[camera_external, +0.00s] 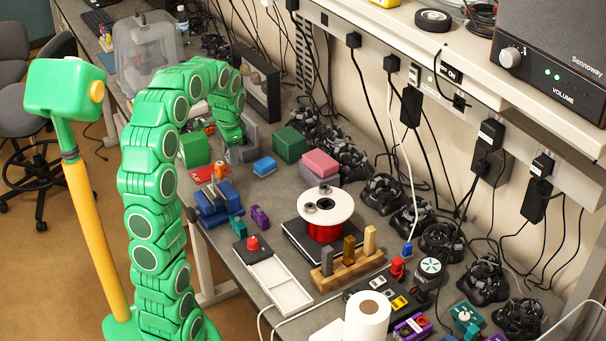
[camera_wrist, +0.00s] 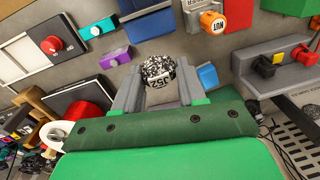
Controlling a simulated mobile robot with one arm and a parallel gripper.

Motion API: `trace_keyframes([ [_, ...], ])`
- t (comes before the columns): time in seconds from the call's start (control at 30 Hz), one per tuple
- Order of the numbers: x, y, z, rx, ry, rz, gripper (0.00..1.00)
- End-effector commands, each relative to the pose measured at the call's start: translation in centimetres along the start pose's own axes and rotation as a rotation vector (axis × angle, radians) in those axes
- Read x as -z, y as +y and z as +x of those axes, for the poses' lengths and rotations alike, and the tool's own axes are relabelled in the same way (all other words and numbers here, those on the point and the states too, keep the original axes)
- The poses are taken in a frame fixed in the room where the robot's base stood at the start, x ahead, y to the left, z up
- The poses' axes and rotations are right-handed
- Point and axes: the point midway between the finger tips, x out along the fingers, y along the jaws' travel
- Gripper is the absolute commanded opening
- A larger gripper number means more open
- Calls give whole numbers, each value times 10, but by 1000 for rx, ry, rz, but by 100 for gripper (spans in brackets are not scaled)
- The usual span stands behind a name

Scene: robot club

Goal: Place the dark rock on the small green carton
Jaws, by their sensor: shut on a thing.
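My gripper (camera_wrist: 157,75) is shut on a dark, white-speckled rock (camera_wrist: 158,67) with a pale number label. The rock sits between the two grey fingertips in the wrist view. In the external view my gripper (camera_external: 240,150) is low over the back of the table, and I cannot make out the rock there. Two green boxes show in the external view: a darker green carton (camera_external: 289,144) to the right of my gripper, and a brighter green box (camera_external: 194,150) to its left. I cannot tell for sure which is the small one. Both look apart from the gripper.
A small blue box (camera_external: 264,166) and a pink block (camera_external: 320,165) lie near my gripper. An orange cylinder (camera_external: 221,171) stands by a red card. A red spool (camera_external: 325,225), a white tray (camera_external: 275,285) and black controllers crowd the table. Cables hang along the wall.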

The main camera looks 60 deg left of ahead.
Motion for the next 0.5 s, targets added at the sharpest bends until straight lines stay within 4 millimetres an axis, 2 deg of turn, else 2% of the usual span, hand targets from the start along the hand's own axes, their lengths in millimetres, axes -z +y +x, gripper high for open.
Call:
trace_keyframes([
  [0.03, -5, -17, -5, 3, 3, -1, 6],
  [0.3, -45, -98, -26, 5, 1, 19, 6],
  [0.5, -80, -142, -38, 6, -2, 24, 6],
])
